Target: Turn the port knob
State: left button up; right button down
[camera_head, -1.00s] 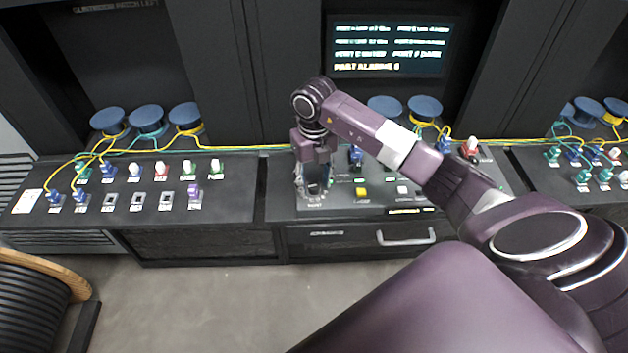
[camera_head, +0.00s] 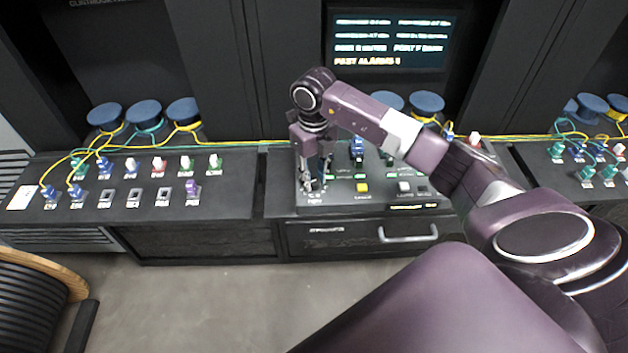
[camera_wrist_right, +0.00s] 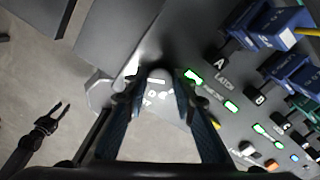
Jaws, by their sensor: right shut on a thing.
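The port knob (camera_wrist_right: 158,74) is a small dark knob at the left end of the grey control panel, mostly hidden between my fingers. My right gripper (camera_head: 313,184) points down over the panel's left end and is shut on the knob. In the right wrist view its two fingertips (camera_wrist_right: 157,88) sit on either side of the knob, with white dial marks below. My left gripper (camera_wrist_right: 58,115) shows small at the left of the right wrist view, above the floor, empty with its fingers apart. It is outside the head view.
Right of the knob, the panel (camera_head: 345,202) carries a yellow button (camera_head: 362,188), green-lit labels and blue connectors (camera_head: 357,148). A screen (camera_head: 388,42) with text hangs behind. A drawer handle (camera_head: 407,234) juts below. Connectors and cables fill the left bench (camera_head: 125,212).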

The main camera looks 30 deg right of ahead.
jog(key=n+b, duration=0.5)
jog(key=shift+w+f+n, duration=0.1)
jog(key=shift+f+n, duration=0.05)
jog(key=shift+n, duration=0.15)
jog(key=n+b, duration=0.4)
jog(key=n, duration=0.2)
jog(key=n+b, duration=0.2)
jog(key=n, duration=0.2)
jog(key=shift+n+b, duration=0.4)
jog(key=n+b, duration=0.2)
jog(key=n, duration=0.3)
jog(key=shift+r, duration=0.2)
jog(key=c, duration=1.6)
grip_release()
